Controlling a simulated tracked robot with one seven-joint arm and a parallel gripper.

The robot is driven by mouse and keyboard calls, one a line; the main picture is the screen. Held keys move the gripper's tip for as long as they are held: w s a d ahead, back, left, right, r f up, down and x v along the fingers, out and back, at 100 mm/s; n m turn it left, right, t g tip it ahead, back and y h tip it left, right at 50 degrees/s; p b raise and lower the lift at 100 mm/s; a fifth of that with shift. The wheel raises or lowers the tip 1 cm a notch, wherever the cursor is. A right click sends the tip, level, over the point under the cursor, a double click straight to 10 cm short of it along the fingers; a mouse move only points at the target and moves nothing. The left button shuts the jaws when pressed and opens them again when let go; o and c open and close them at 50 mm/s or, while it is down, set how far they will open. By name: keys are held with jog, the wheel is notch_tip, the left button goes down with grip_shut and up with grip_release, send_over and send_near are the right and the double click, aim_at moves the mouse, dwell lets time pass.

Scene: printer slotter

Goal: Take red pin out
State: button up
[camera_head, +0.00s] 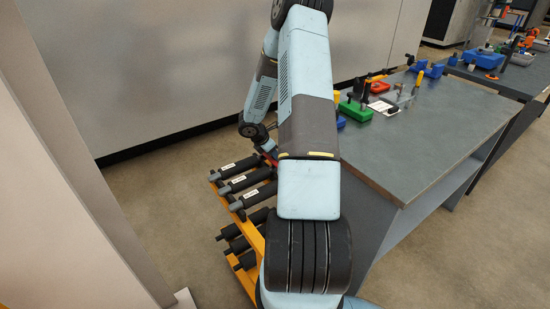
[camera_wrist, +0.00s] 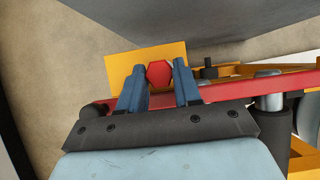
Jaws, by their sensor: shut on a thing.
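The red pin shows in the wrist view as a red hexagonal head (camera_wrist: 159,73) between the two blue fingers of my gripper (camera_wrist: 160,76). The fingers are shut on it, one on each side. A yellow-orange plate (camera_wrist: 118,68) lies just beyond the head. The rest of the pin is hidden. In the head view my arm hides most of the gripper area, and a small bit of red (camera_head: 271,156) shows by the rack's far end.
A yellow-orange rack (camera_head: 246,281) holds several black rollers (camera_head: 243,167). A red bar (camera_wrist: 228,106) crosses behind my gripper in the wrist view. A grey workbench (camera_head: 420,140) with tools stands to the right. A pale wall (camera_head: 150,70) is behind. Bare floor lies left of the rack.

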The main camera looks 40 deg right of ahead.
jog(key=shift+r, duration=0.1)
jog(key=shift+c, duration=0.4)
jog(key=shift+r, duration=3.3)
